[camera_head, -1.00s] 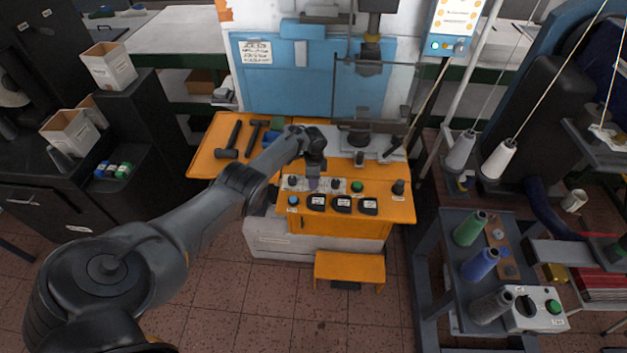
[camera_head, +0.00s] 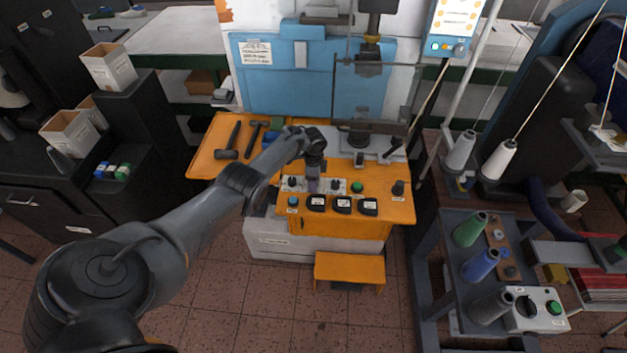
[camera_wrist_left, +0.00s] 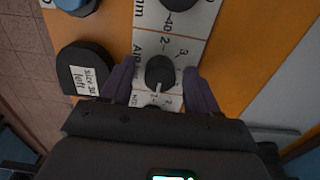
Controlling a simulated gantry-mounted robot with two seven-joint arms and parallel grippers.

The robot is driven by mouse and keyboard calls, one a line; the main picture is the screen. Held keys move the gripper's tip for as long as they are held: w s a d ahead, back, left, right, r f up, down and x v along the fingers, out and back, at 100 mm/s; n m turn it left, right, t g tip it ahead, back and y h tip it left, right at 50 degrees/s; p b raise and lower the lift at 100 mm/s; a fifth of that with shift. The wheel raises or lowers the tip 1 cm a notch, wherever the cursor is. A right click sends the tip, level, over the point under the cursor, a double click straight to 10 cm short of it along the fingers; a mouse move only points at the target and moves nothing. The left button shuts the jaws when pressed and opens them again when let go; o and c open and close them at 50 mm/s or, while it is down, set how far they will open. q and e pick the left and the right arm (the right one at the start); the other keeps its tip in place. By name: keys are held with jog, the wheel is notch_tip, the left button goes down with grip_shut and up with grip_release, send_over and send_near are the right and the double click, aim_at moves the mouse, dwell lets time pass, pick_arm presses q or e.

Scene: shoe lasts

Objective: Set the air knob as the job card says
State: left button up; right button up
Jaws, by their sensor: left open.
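The air knob (camera_wrist_left: 160,72) is a dark round knob on a white label strip (camera_wrist_left: 148,42) with printed numbers, in the left wrist view. A pale mark on its lower edge points down the picture, toward my gripper body. My left gripper (camera_wrist_left: 157,80) is open, with one finger on each side of the knob; whether either finger touches it I cannot tell. In the head view the left gripper (camera_head: 312,187) is over the orange control panel (camera_head: 375,208) and covers part of the strip. My right gripper is not in view.
Another dark knob (camera_wrist_left: 180,3) is above on the strip, and a labelled dark cap (camera_wrist_left: 84,70) is at the left. A green button (camera_head: 357,186) and a dark knob (camera_head: 398,187) stand on the panel. A printed sheet (camera_head: 256,53) hangs on the blue machine.

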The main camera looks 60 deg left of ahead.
pick_arm(q)
jog(key=shift+r, duration=0.1)
notch_tip(320, 180, up, 11)
jog(key=p, duration=0.5)
jog(key=shift+f, duration=0.2)
jog(key=shift+f, duration=0.1)
